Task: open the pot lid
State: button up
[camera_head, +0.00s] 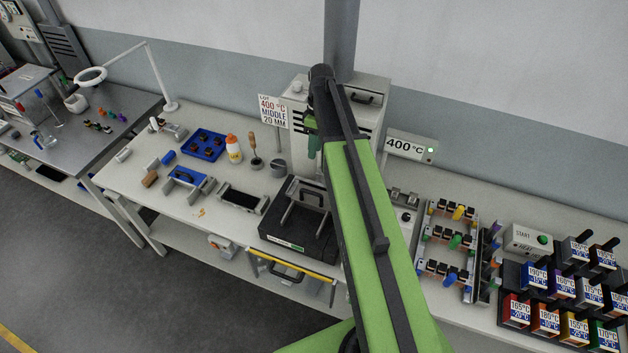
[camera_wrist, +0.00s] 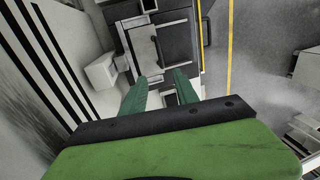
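A black box-like pot (camera_head: 290,242) stands at the front of the bench, with a grey lid (camera_head: 301,217) and a raised bar handle. The lid looks closed and lies flat on top. In the wrist view the pot (camera_wrist: 183,48) and its grey lid (camera_wrist: 145,50) lie beyond my fingertips. My gripper (camera_head: 312,145) is raised above and behind the pot in the head view. In the wrist view its two green fingers (camera_wrist: 162,80) are apart with nothing held between them. My arm hides the pot's right side in the head view.
A grey cabinet (camera_head: 365,98) stands behind the pot. Left are a grey holder (camera_head: 240,200), a blue tray (camera_head: 205,144) and bottles. Right are connector racks (camera_head: 445,240) and labelled blocks (camera_head: 550,295).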

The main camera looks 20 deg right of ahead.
jog(key=f+b, duration=0.5)
jog(key=s+a+f+b, duration=0.1)
jog(key=f+b, duration=0.5)
jog(key=s+a+f+b, duration=0.1)
jog(key=f+b, duration=0.5)
jog(key=shift+s+a+f, duration=0.2)
jog(key=shift+a, duration=0.05)
jog(key=shift+r, duration=0.1)
grip_shut()
dwell(0.5)
